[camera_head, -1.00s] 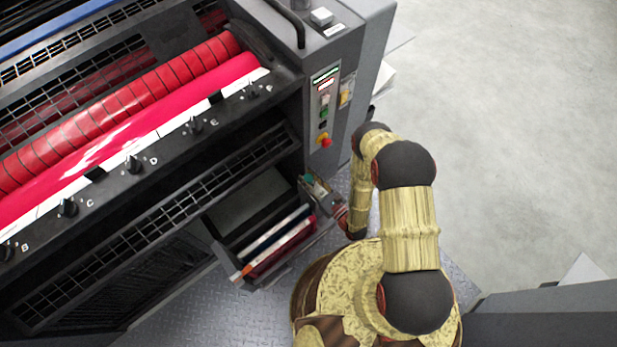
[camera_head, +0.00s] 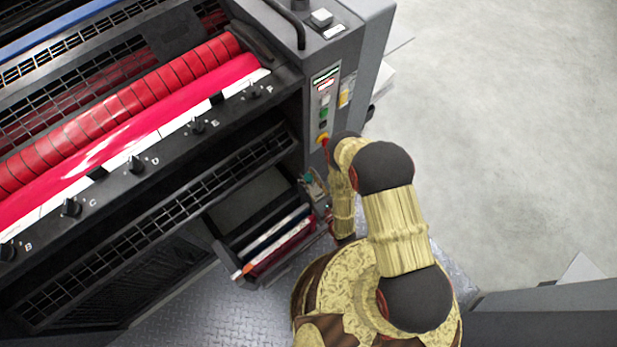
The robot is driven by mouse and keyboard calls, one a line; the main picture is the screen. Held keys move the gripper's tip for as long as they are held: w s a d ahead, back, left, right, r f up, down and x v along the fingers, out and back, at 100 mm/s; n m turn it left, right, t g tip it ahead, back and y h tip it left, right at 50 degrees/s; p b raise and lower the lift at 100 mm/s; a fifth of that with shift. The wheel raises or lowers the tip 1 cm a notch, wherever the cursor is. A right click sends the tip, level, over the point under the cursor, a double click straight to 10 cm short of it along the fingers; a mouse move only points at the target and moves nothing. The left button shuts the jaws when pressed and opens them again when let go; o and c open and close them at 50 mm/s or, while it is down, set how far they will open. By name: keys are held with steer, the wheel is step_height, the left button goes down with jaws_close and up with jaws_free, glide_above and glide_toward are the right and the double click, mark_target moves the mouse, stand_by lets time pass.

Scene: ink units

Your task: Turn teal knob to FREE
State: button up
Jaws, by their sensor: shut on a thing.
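The teal knob (camera_head: 308,179) shows as a small teal patch at the right end of the open lower bay of the press, below the button panel. My gripper (camera_head: 313,184) is at this spot, reaching in from the right, and is shut on the teal knob. The fingers are tiny and partly hidden by my wrist and forearm. The knob's pointer and the FREE mark are too small to read.
A pulled-out ink tray (camera_head: 238,273) with white and dark red bars lies just left of my gripper. The button panel (camera_head: 324,100) with a red-yellow stop button (camera_head: 322,139) stands above. Black lettered knobs (camera_head: 137,163) line the press. Open floor lies right.

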mark_target(311, 182)
steer(key=o, duration=1.2)
steer(key=shift+c, duration=0.2)
steer(key=shift+v, duration=3.75)
steer(key=shift+s, duration=0.1)
